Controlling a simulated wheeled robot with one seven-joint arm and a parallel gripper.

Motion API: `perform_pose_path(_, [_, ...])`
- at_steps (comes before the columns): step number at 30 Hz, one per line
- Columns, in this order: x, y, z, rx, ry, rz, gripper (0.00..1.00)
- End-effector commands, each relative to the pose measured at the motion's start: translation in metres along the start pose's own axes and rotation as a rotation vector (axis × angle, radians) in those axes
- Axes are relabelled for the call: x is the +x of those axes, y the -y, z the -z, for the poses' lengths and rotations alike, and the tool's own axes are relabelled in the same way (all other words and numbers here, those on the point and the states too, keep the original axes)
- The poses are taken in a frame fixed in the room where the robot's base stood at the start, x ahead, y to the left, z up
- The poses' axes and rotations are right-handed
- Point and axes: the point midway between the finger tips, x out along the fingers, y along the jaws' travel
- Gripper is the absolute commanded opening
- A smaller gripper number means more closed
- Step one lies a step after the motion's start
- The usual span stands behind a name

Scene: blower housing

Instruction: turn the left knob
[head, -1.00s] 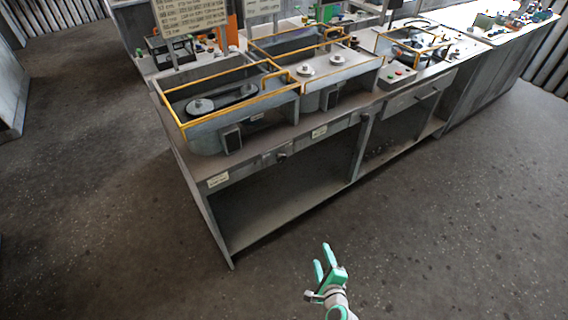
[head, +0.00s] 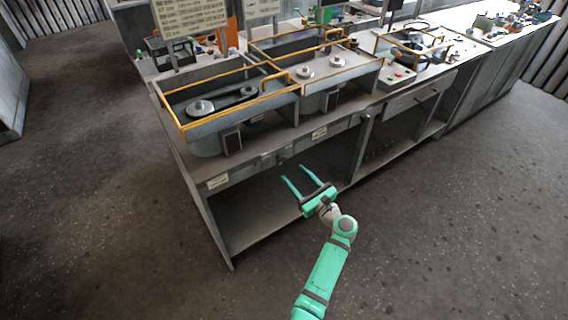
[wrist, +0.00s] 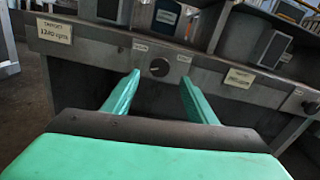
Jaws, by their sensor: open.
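The left knob (wrist: 159,67) is a dark round dial on the bench's front panel, and a pale mark shows on its face. In the wrist view it sits just beyond and between my two fingertips, with a gap still visible. My gripper (head: 293,172) is open and empty, with green fingers pointing at the panel; it also shows in the wrist view (wrist: 159,76). In the head view the left knob is too small to make out clearly. A second knob (wrist: 311,107) is at the right edge of the wrist view.
The grey bench (head: 240,168) carries belt housings with yellow rails (head: 218,121) above the panel. A label plate (wrist: 54,32) is left of the left knob and another label (wrist: 240,77) is to its right. The space under the bench top is open. The floor in front is clear.

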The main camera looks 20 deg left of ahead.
Motion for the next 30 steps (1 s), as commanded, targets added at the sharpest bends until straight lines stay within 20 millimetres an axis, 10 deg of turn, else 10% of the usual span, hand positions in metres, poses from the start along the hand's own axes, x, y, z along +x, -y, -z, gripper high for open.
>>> perform_pose_path(13, [0.071, 0.0, 0.0, -0.001, -0.001, 0.0, 0.52])
perform_pose_path(27, [0.083, 0.0, 0.001, -0.002, -0.002, 0.001, 0.52])
perform_pose_path(30, [0.083, 0.0, 0.001, -0.002, -0.002, 0.001, 0.28])
